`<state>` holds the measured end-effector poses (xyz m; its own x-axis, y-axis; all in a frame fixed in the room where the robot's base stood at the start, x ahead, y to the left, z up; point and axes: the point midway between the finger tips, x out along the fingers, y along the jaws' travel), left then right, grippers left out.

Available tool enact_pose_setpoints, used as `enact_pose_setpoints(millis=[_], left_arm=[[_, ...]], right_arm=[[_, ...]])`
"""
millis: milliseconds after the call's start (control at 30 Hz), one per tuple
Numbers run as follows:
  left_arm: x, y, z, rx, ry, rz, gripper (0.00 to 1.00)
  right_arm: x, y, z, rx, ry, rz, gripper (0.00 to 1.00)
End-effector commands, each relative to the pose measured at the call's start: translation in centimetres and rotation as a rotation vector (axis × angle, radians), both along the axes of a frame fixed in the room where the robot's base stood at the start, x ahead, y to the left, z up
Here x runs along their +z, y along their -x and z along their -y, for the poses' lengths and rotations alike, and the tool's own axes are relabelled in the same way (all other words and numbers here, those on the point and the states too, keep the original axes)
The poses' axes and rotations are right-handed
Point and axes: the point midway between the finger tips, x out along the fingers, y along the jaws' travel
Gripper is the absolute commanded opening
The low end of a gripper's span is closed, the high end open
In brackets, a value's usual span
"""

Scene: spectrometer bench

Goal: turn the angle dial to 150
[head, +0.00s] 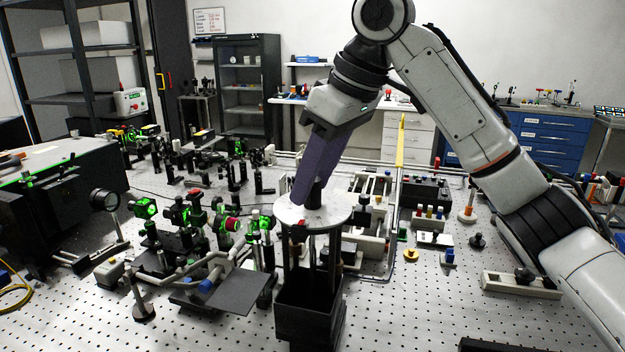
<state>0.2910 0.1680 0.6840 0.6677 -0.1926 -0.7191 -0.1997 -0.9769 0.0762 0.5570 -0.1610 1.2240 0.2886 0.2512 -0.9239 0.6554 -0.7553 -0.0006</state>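The angle dial (335,215) is a round pale disc lying flat on top of a black post stand in the middle of the head view. A dark knob (316,193) rises from its centre, and a small red mark (298,230) sits at its front edge. Its scale numbers are too small to read. My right gripper (303,198) reaches down from above, tilted, with its purple fingers at the knob. One finger hides the other and part of the knob, so I cannot tell whether it grips the knob. My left gripper is not in view.
The black stand (310,300) stands on a perforated optical bench (420,310). Optics mounts with green light (145,208) crowd the left. A flat dark plate (232,291) lies close left of the stand. Small knobs and boxes stand to the right; the front right bench is fairly clear.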

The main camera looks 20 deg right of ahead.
Motion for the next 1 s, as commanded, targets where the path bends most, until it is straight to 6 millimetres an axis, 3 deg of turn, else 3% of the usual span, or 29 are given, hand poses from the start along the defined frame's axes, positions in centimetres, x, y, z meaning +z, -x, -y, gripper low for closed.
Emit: enact_pose_setpoints(millis=[367,600,1000], left_arm=[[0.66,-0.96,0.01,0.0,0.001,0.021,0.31],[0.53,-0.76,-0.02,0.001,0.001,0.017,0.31],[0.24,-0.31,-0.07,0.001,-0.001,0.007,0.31]], right_arm=[[-0.63,-0.19,-0.18,0.001,0.0,0.002,0.39],[-0.62,-0.19,-0.17,0.001,0.001,0.001,0.0],[-0.6,-0.18,-0.15,-0.073,0.001,0.001,0.0]])
